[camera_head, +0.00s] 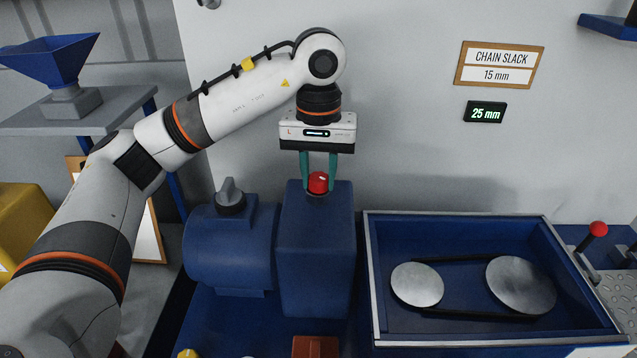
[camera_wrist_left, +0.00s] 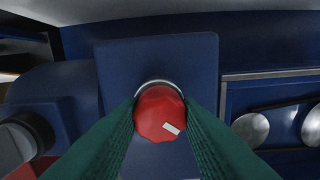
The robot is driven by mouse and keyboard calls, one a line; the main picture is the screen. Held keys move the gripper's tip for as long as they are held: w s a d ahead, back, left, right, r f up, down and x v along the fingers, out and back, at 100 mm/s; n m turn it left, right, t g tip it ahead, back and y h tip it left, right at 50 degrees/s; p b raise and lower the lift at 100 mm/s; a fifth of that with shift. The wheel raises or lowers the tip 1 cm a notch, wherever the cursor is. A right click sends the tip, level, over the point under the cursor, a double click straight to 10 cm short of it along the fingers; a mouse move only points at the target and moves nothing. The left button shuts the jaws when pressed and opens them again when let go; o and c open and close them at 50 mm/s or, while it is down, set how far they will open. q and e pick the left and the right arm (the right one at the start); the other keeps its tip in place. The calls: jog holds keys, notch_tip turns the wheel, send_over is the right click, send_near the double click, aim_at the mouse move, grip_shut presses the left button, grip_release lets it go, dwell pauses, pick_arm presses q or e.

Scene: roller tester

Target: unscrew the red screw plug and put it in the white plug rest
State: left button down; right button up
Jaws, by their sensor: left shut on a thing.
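The red screw plug (camera_head: 318,183) sits at the top of a tall blue housing (camera_head: 317,245). In the left wrist view the plug (camera_wrist_left: 160,112) has a white mark on its top and a metal ring behind its upper edge. My left gripper (camera_head: 319,181) points straight down, with its green fingers shut on the plug from both sides. Whether the plug's thread is still in the housing cannot be told. I cannot make out the white plug rest in either view. My right gripper is not in view.
A blue motor (camera_head: 232,245) with a grey knob (camera_head: 230,196) stands left of the housing. A blue tray (camera_head: 455,230) with two metal discs and a chain lies to the right. A red-knobbed lever (camera_head: 597,230) is at far right. A display (camera_head: 486,112) reads 25 mm.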

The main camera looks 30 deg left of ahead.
pick_arm(q)
jog(key=n, duration=1.1)
jog(key=shift+n, duration=0.3)
jog(key=shift+p, duration=0.3)
jog(key=n, duration=0.3)
jog(key=shift+r, duration=0.1)
jog(key=shift+w+r+p, duration=0.1)
jog(key=shift+r+p, duration=0.35)
jog(key=shift+p, duration=0.05)
jog(key=shift+r+p, duration=0.65)
jog(key=shift+r, duration=0.1)
